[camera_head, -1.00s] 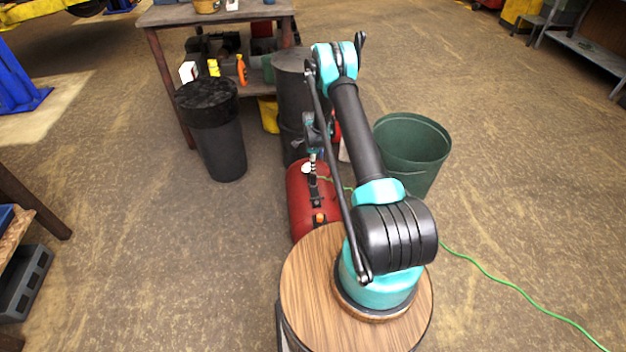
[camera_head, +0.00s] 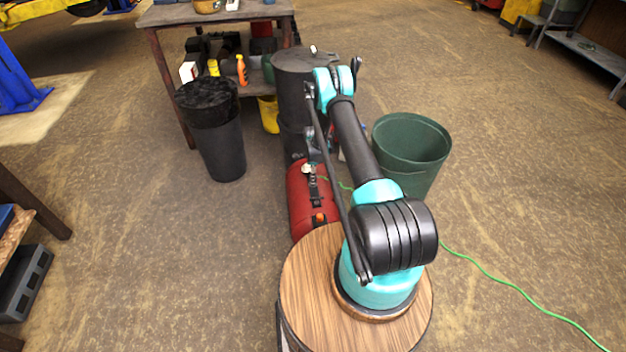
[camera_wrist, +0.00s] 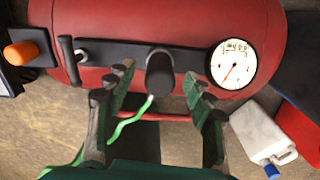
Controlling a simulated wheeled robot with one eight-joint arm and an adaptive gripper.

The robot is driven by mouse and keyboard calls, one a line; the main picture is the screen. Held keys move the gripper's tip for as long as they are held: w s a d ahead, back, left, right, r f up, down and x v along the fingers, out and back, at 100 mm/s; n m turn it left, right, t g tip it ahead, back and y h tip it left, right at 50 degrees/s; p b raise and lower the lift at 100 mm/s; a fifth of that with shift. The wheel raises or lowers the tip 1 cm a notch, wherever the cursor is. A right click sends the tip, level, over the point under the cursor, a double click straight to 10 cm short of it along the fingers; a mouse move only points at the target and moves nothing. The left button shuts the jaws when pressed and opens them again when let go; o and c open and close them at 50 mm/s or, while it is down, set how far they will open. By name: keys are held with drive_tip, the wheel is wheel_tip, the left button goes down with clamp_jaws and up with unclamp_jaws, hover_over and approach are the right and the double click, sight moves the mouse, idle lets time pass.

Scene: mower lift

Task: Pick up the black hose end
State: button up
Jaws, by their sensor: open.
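The black hose end (camera_wrist: 160,76), a short dark cylinder, shows in the middle of the wrist view in front of the black strip on the red tank (camera_wrist: 190,20). A bright green hose (camera_wrist: 128,122) runs down from it. My gripper (camera_wrist: 157,70) is open, with one finger on each side of the hose end and a visible gap to both. I cannot tell how deep the fingertips reach along it. In the head view my arm covers most of the gripper, and the red tank (camera_head: 301,205) stands below it. The hose end cannot be made out there.
A round white gauge (camera_wrist: 233,64) sits just right of the fingers. A white jug (camera_wrist: 262,132) lies nearby. A green bin (camera_head: 411,150) stands right of the tank, a dark barrel (camera_head: 297,75) behind it and a black bin (camera_head: 215,130) to the left.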

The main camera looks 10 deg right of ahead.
clamp_jaws()
idle(0.3)
